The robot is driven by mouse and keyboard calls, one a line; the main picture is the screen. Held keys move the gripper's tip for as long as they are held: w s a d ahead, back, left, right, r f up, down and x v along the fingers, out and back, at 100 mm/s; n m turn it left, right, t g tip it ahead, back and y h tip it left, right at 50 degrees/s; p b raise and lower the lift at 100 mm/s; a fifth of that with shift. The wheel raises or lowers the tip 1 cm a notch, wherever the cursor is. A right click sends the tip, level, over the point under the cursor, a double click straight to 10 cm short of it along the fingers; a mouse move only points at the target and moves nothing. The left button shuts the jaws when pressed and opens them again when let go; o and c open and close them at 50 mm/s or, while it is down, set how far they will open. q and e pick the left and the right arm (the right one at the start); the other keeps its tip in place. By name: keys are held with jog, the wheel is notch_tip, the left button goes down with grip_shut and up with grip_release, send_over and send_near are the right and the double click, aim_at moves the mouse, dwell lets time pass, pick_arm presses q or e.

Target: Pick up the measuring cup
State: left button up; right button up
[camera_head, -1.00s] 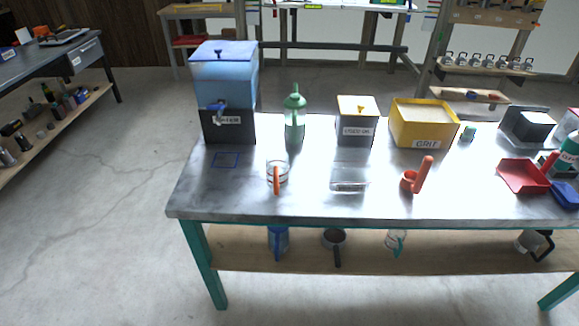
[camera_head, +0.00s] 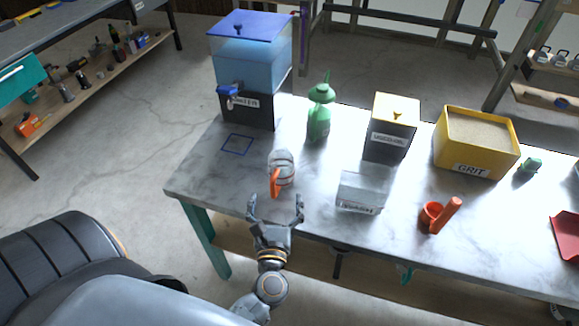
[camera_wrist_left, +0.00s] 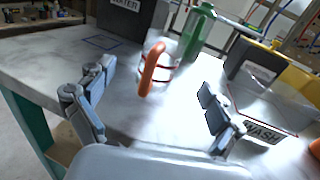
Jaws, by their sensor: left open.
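The measuring cup (camera_head: 283,168) is clear with red bands and an orange handle, and stands upright on the metal-topped table (camera_head: 330,224). Its handle faces the table's front edge. My left gripper (camera_head: 275,203) is open and empty, just in front of the cup at the table's front edge. In the left wrist view the cup (camera_wrist_left: 160,62) stands beyond and between the spread fingers (camera_wrist_left: 155,108), apart from them. My right gripper is not in view.
A water dispenser (camera_head: 249,70) stands behind left, near a blue square outline (camera_head: 237,144). A green bottle (camera_head: 319,112), a clear wash tub (camera_head: 361,192), a dark box (camera_head: 389,138), a yellow grit bin (camera_head: 474,150) and an orange scoop (camera_head: 440,215) stand to the right.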

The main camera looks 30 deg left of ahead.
aim_at(281, 174)
pick_arm(q)
jog(key=p+x, duration=0.1)
jog(key=x, duration=0.4)
jog(key=shift+w, duration=0.15)
jog(key=shift+w+a, duration=0.2)
jog(key=shift+w, duration=0.25)
jog(key=x, duration=0.1)
jog(key=p+x, duration=0.1)
jog(key=x, duration=0.1)
jog(key=p+x, duration=0.1)
jog(key=shift+w+d, duration=0.15)
jog(key=shift+w, duration=0.2)
jog(key=shift+w+a+f, duration=0.15)
jog(key=shift+w+a, duration=0.05)
jog(key=shift+w, duration=0.1)
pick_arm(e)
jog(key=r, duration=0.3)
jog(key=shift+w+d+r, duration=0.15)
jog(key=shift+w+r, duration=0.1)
pick_arm(q)
jog(key=shift+s, duration=0.1)
jog(key=c, duration=1.3)
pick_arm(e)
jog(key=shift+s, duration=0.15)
